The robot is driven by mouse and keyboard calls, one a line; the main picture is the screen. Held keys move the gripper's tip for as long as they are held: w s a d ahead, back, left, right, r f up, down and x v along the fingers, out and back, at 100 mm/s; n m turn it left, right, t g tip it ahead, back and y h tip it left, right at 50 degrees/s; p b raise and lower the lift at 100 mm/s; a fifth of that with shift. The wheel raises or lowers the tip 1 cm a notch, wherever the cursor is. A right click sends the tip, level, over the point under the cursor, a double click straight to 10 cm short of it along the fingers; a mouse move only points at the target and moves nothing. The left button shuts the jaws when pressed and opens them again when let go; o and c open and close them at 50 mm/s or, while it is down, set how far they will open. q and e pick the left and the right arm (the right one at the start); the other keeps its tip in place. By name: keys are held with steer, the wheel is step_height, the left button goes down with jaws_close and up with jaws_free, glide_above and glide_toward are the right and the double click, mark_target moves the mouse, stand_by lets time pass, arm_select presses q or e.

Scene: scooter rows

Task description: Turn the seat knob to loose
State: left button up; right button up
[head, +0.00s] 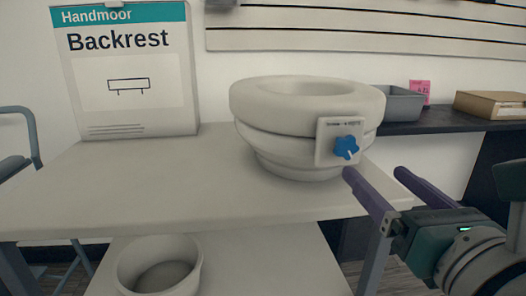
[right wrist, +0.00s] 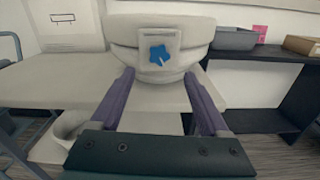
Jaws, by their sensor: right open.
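The raised toilet seat (head: 270,110) is a cream ring on a bowl-shaped base, standing on the pale table. A small plate on its front right carries the blue star-shaped knob (head: 346,147) with a light pointer mark aimed down and right. My right gripper (head: 374,174) is open and empty, its purple fingers just in front of and below right of the knob. In the right wrist view the knob (right wrist: 158,55) shows ahead, between and beyond the open fingers, not touched by them. The plate's lettering is too small to read. My left gripper is not in view.
A "Handmoor Backrest" box (head: 125,75) stands at the table's back left. A round tub (head: 160,264) sits on the lower shelf. A grey bin (head: 402,104) and a cardboard box (head: 490,104) are on the dark shelf (head: 440,122) at right. The table's front left (head: 120,200) is clear.

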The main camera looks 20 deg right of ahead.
mark_target(348, 148)
steer(key=x, duration=0.8)
steer(key=shift+w+r+p, duration=0.1)
steer(key=shift+w+p, duration=0.2)
steer(key=shift+p, duration=0.05)
steer(key=shift+c, duration=0.4)
jaws_close()
